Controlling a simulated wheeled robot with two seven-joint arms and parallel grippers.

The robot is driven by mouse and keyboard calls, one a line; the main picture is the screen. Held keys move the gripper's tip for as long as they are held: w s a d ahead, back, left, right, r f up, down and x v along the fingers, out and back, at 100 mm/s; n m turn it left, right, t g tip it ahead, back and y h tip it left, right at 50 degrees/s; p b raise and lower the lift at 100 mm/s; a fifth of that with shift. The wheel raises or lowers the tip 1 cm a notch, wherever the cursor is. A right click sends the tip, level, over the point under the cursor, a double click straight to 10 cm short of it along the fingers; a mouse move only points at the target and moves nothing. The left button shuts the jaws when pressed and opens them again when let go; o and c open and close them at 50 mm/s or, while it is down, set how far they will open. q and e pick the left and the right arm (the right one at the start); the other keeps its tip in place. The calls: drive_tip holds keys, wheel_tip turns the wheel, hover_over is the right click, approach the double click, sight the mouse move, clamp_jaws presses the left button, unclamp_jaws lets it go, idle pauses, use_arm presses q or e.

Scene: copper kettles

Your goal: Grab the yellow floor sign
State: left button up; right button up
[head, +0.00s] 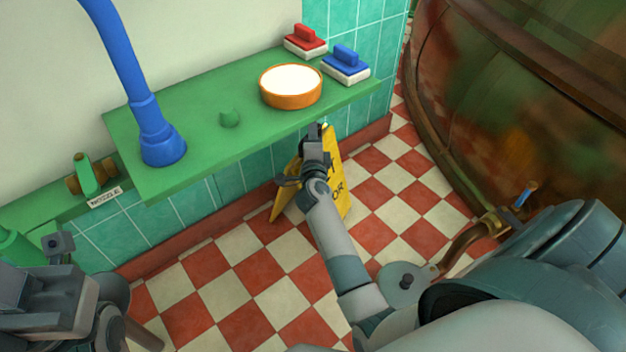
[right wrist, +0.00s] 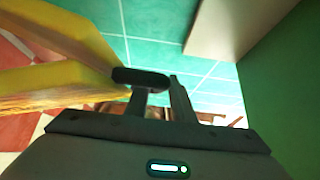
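The yellow floor sign (head: 335,180) stands spread like a tent on the checkered floor, close to the tiled wall below the green shelf. My right gripper (head: 313,138) is at the sign's top and covers part of it. In the right wrist view, two yellow panels (right wrist: 65,82) come in from the left and meet near a dark rounded piece at my fingers (right wrist: 163,92). The fingers are close together, but whether they grip the sign is unclear. My left gripper (head: 52,285) is at the lower left, away from the sign; its fingers are not clear.
The green shelf (head: 215,150) overhangs close to my right gripper. It holds a round orange-rimmed bowl (head: 290,87), a red-topped brush (head: 305,40), a blue-topped brush (head: 346,65) and a blue pipe (head: 145,110). A big copper kettle (head: 520,100) stands at the right. Checkered floor (head: 250,280) is open in front.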

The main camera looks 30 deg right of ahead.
drive_tip(key=shift+c, duration=0.4)
clamp_jaws()
drive_tip(key=shift+r, duration=0.2)
idle(0.9)
